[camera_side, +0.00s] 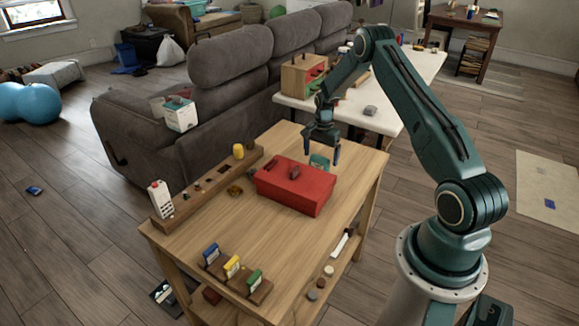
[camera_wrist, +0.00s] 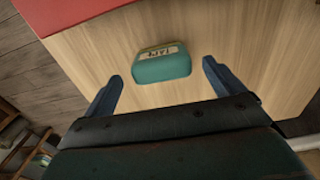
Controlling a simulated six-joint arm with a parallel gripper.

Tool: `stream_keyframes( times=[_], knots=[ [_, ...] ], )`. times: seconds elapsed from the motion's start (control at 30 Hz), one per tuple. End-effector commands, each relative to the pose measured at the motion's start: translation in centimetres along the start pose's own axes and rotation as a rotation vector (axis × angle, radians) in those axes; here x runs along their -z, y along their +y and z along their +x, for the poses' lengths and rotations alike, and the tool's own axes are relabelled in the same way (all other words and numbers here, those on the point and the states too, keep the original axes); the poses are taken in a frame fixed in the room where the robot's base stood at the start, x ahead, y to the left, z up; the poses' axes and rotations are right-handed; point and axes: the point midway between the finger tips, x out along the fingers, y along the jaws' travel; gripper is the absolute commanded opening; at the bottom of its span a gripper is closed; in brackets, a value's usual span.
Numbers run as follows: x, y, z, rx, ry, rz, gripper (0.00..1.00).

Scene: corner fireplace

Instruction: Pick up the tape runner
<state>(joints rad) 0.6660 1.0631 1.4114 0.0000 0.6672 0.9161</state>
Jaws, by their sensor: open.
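The teal block with a pale lettered label, which I take to be the tape runner (camera_wrist: 162,68), lies on the wooden table (camera_wrist: 205,32) in the wrist view. In the side view the tape runner (camera_side: 319,162) is behind the red box, near the table's far edge. My gripper (camera_side: 322,153) is above it, fingers pointing down. In the wrist view my gripper (camera_wrist: 162,72) is open and empty, with one blue finger toward each side of the tape runner. The tape runner appears slightly beyond the fingertips, and I see no contact.
A red box (camera_side: 294,186) stands close to the tape runner. A wooden rail (camera_side: 208,187) runs along the table's left side, and colored cartridges (camera_side: 232,266) stand at the front. A white table (camera_side: 351,114) and grey sofa (camera_side: 180,85) are behind. The table's middle is clear.

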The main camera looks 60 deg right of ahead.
Motion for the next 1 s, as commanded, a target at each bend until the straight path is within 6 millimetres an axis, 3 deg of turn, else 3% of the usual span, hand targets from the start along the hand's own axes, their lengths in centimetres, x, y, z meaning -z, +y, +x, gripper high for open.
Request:
stream_keyframes(
  times=[0.53,1.0],
  knots=[
    [-0.2,-0.2,4.7,-0.001,-0.001,0.000,0.94],
    [-0.2,-0.2,5.1,0.000,0.000,0.000,0.94]
  ],
)
